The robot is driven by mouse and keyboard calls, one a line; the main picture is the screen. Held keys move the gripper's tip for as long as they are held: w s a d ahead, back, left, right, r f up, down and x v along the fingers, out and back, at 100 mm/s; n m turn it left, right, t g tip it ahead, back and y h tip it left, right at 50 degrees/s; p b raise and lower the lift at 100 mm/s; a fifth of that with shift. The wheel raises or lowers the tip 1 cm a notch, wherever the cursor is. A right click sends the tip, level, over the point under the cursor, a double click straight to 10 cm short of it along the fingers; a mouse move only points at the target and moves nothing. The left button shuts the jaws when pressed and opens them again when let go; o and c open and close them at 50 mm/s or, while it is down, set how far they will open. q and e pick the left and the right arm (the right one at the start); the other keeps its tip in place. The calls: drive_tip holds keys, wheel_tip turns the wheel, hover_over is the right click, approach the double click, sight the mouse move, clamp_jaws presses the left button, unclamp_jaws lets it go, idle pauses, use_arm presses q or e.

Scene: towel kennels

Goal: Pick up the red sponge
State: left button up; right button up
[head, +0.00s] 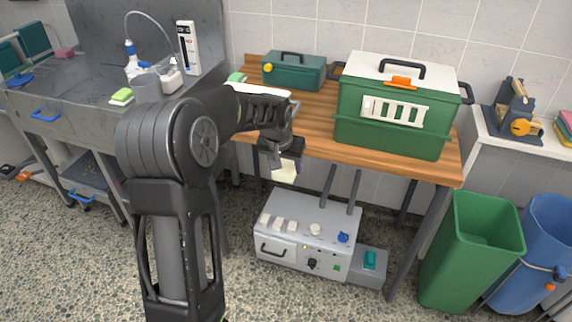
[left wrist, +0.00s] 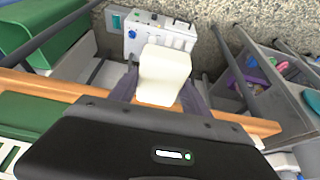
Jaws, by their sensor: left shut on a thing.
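My left gripper (head: 283,162) is shut on a pale cream block (head: 286,173), held in front of the wooden table's front edge. In the left wrist view the cream block (left wrist: 163,72) sits between the two fingers; no red shows on the faces I see. A small pinkish-red block (head: 65,53), perhaps a sponge, lies far off at the back left of the sink counter, away from my gripper. My right gripper is not in view.
The wooden table (head: 318,140) carries a green crate with a white lid (head: 385,132) and a small green box (head: 293,73). A grey machine (head: 310,235) stands below. A green bin (head: 470,250) and blue bin (head: 540,240) are at right. A green-topped sponge (head: 121,96) lies by the sink.

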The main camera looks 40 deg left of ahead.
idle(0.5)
use_arm(q)
drive_tip(key=o, duration=0.9)
drive_tip(key=c, duration=0.7)
drive_tip(key=shift+o, duration=0.2)
